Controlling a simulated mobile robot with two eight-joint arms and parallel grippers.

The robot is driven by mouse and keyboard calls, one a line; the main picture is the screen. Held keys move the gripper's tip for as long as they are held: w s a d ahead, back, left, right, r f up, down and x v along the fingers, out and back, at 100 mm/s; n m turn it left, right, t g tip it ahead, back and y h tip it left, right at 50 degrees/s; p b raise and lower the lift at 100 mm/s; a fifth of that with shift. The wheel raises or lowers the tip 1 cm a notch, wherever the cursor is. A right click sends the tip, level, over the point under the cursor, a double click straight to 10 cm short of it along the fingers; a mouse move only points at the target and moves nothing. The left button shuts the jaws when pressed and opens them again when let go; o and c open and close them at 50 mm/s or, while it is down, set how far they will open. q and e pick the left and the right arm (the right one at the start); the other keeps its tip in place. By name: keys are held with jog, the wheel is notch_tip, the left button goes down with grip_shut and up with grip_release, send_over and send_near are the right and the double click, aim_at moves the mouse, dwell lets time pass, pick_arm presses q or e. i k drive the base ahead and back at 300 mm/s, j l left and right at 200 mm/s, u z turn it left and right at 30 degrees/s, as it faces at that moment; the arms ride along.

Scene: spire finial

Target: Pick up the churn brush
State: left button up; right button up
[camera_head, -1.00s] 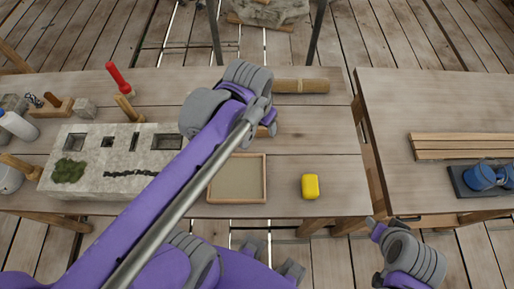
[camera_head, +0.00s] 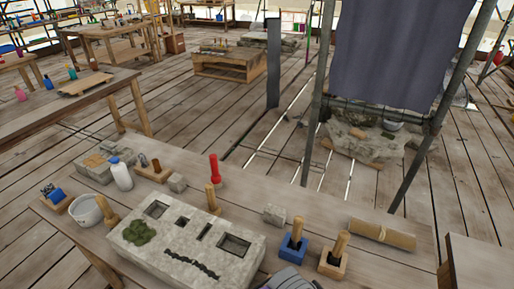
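I cannot tell for certain which tool is the churn brush. A red-handled tool (camera_head: 213,169) stands upright behind the stone block (camera_head: 187,240), with a wooden handle (camera_head: 212,198) just in front of it. Two more wooden handles stand in small holders, one in a blue holder (camera_head: 293,246) and one in a wooden holder (camera_head: 333,262). Another wooden-handled tool (camera_head: 107,211) is beside the white bucket (camera_head: 86,211). A small grey part of my arm shows at the bottom edge. Neither gripper shows.
A white bottle (camera_head: 121,174), small grey blocks (camera_head: 274,214) and a brown roll (camera_head: 382,233) are on the workbench (camera_head: 240,194). A second table (camera_head: 477,265) stands at the right. A grey curtain (camera_head: 400,50) and metal poles are behind the bench.

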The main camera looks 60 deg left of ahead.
aim_at(111, 220)
jog(key=k, duration=0.55)
jog(key=k+u, duration=0.1)
jog(key=u, duration=1.3)
jog(key=l+u, duration=0.1)
jog(key=u, duration=0.35)
jog(key=l+u, duration=0.15)
jog(key=u, duration=0.35)
jog(key=l+u, duration=0.1)
jog(key=u, duration=0.35)
jog(key=i+l, duration=0.1)
jog(key=l, duration=0.25)
jog(key=i+l, duration=0.1)
jog(key=l, duration=0.2)
